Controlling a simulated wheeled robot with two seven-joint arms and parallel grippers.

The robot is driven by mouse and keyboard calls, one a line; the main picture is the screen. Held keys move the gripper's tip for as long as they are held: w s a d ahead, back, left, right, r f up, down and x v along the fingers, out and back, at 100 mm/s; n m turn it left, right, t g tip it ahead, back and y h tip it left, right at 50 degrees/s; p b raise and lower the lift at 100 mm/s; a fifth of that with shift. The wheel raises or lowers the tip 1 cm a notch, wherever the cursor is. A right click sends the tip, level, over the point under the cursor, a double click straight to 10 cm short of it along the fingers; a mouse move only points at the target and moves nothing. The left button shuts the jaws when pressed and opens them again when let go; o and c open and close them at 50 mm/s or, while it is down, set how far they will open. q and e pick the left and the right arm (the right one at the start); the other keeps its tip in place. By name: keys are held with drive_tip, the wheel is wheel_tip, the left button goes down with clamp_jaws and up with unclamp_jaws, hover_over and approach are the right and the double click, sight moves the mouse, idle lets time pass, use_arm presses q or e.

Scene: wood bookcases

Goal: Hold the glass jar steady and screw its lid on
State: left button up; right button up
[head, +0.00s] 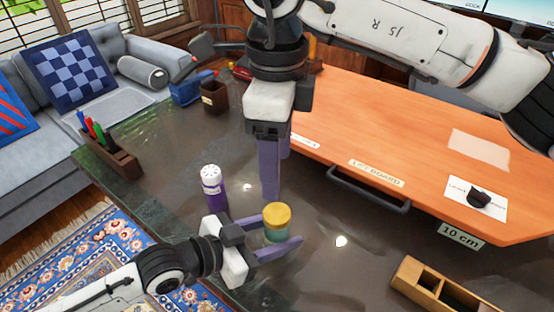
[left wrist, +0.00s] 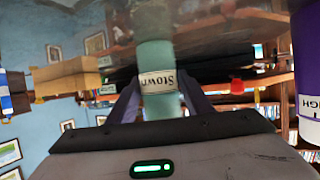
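The glass jar (head: 275,236), with a teal body, stands upright on the dark table. Its yellow lid (head: 277,215) sits on top; I cannot tell how tightly it is seated. My left gripper (head: 280,232) comes in low from the left, its purple fingers on both sides of the jar body, apparently closed on it. In the left wrist view the jar's label (left wrist: 158,81) shows upside down between the fingertips, and the lid is not clearly visible. My right gripper (head: 277,179) points down, behind and above the lid, its two fingers apart and empty.
A purple bottle with a white cap (head: 211,187) stands close to the left gripper. A raised orange board (head: 420,150) with a dark handle (head: 368,190) fills the right. A wooden compartment box (head: 412,270) is at front right, a pen holder (head: 118,158) at left.

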use_arm(q)
drive_tip(key=shift+o, duration=1.3)
drive_tip(key=v, duration=1)
drive_tip(key=shift+s+a, duration=0.1)
